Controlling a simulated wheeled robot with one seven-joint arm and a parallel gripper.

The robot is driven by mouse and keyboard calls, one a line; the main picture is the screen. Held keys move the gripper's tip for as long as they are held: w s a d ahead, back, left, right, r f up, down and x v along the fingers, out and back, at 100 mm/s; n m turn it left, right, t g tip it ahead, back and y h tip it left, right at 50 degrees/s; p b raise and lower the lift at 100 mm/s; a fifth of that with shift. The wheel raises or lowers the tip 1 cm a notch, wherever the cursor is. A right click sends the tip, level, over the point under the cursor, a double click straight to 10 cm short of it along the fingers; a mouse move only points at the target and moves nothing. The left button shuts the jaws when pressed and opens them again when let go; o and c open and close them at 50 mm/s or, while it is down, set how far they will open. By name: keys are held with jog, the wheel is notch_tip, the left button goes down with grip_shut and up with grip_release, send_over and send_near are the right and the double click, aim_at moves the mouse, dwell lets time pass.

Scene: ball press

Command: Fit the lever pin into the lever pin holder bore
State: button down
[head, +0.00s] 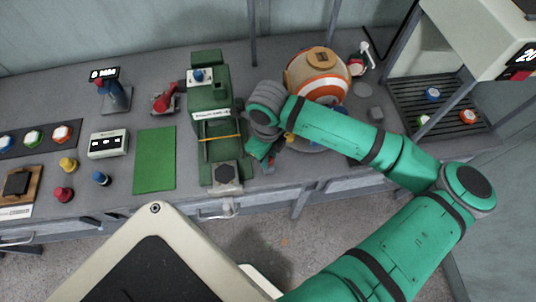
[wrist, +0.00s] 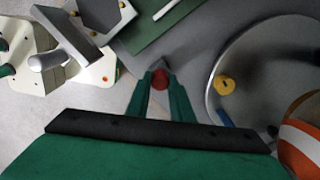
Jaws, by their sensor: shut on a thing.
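My gripper (wrist: 159,84) is shut on a small red piece, which I take to be the lever pin (wrist: 159,79). A grey pointed part shows just beyond it, between the fingertips. In the head view my gripper (head: 262,152) hangs just right of the green press (head: 209,125), and only a bit of red shows by the fingers. The lever pin holder and its bore cannot be made out for certain. A grey block with a dark hexagonal top (head: 226,175) sits at the press's front end. My wrist and forearm hide part of the press's right side.
A striped orange and white ball (head: 318,74) stands on a round grey plate right of the press; the plate's rim (wrist: 212,75) is close to my gripper. A green mat (head: 155,160) lies left of the press. Coloured buttons (head: 63,194) lie farther left. A rack (head: 440,104) stands right.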

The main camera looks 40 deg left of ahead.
jog(key=shift+f, duration=0.55)
jog(key=c, duration=1.5)
grip_release()
notch_tip(320, 180, up, 11)
jog(key=shift+f, duration=0.1)
jog(key=shift+w, duration=0.1)
